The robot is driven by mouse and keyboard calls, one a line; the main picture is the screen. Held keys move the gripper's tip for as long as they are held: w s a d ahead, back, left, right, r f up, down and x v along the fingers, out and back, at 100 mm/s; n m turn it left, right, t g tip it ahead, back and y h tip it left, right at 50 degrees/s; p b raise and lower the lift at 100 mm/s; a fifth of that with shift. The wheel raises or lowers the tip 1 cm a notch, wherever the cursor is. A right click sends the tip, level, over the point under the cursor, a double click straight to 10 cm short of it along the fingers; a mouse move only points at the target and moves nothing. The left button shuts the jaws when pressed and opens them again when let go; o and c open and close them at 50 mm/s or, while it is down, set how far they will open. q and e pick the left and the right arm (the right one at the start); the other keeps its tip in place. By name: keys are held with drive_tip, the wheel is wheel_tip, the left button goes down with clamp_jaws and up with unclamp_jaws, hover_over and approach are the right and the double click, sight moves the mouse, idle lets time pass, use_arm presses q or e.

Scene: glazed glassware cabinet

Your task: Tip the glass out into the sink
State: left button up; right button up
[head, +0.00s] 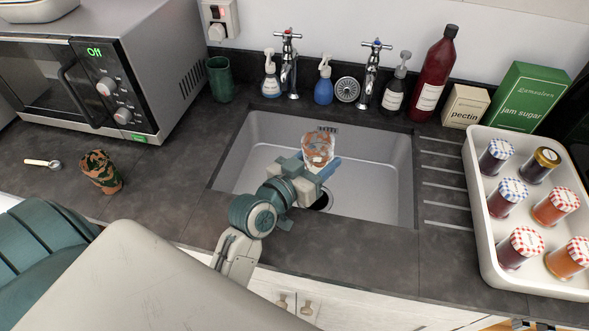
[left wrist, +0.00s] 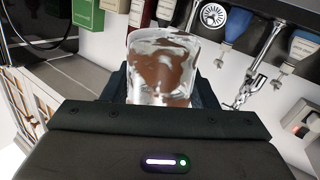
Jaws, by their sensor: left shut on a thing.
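A clear glass (head: 318,148) smeared with brown and white is held over the sink (head: 260,150). My left gripper (head: 318,168) is shut on it, above the basin near the drain. In the left wrist view the glass (left wrist: 163,68) fills the space between the fingers. The bottles and taps behind it show upside down there, so my left gripper is rolled over and the glass appears turned mouth down. No falling stream shows. Whether anything is left inside is unclear. My right gripper is not in view.
Two taps (head: 289,65) stand behind the sink, with spray bottles (head: 323,82) and a dark red bottle (head: 436,75). A white tray of jam jars (head: 481,245) is at the right.

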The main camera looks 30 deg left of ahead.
sight(311, 161)
use_arm(q)
drive_tip(key=shift+w+a+r+n+p, duration=0.15)
drive_tip(key=shift+n+p, duration=0.15)
drive_tip(key=shift+p, duration=0.3)
drive_tip(key=p, duration=0.1)
drive_tip(key=n+g+p, duration=0.1)
drive_tip(key=shift+w+a+f+n+p, duration=0.3)
drive_tip(key=shift+a+f, duration=0.05)
drive_tip(key=shift+f, duration=0.05)
drive_tip(key=shift+w+a+f+n+p, duration=0.2)
drive_tip(key=shift+a+f+n+p, duration=0.15)
drive_tip(key=shift+n+p, duration=0.2)
drive_tip(key=f+n+g+p, duration=0.1)
drive_tip(key=f+n+g+h, duration=0.1)
drive_tip(key=f+n, duration=0.1)
drive_tip(key=a+f+n+g+h+p, duration=0.1)
drive_tip(key=n, duration=0.1)
drive_tip(key=shift+w+f+n+p, duration=0.25)
drive_tip(key=shift+w+f+p, duration=0.1)
drive_tip(key=shift+f, duration=0.05)
drive_tip(key=shift+r+g, duration=0.1)
drive_tip(key=shift+g, duration=0.2)
